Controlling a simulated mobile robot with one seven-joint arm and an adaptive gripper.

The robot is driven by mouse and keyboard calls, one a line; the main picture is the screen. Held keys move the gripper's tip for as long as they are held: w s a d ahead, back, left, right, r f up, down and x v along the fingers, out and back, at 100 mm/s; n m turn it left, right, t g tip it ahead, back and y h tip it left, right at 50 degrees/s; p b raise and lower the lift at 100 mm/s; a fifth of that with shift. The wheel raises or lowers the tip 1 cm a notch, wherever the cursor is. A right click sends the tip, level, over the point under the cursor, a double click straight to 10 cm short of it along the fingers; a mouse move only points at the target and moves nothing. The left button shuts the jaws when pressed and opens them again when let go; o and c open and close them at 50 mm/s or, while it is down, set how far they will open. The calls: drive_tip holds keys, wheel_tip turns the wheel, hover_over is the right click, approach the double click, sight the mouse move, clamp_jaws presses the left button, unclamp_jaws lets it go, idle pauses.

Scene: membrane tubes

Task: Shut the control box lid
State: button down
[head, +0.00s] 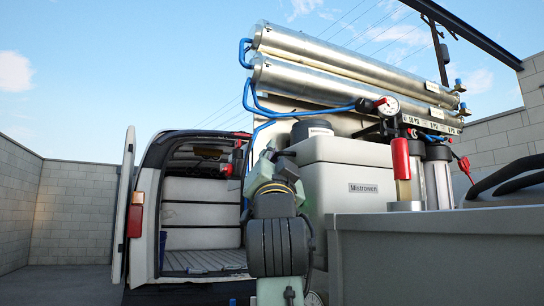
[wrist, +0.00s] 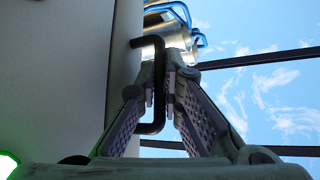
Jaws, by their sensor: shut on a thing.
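My gripper (wrist: 165,85) is shut on a black bent handle (wrist: 158,118) in the wrist view. The handle sits beside a flat pale grey panel (wrist: 65,60) that fills the left of that view. In the head view my gripper (head: 283,162) is raised at the left side of a pale grey box (head: 335,190) labelled Mistrowen. My arm hides part of that side, and the handle cannot be made out there. A pale upright panel (head: 350,125) shows behind the box. I cannot tell which panel is the control box lid, or how far it stands open.
Two silver membrane tubes (head: 340,85) with blue hoses (head: 300,112) run above the box. A gauge (head: 388,105) and clear filter housings (head: 438,180) stand to its right. A grey surface (head: 440,250) fills the front right. An open van (head: 195,205) stands at the left.

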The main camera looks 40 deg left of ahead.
drive_tip(key=shift+f, duration=0.2)
drive_tip(key=c, duration=2)
unclamp_jaws()
drive_tip(key=v, duration=1.2)
drive_tip(key=shift+r, duration=0.1)
drive_tip(key=shift+s, duration=0.1)
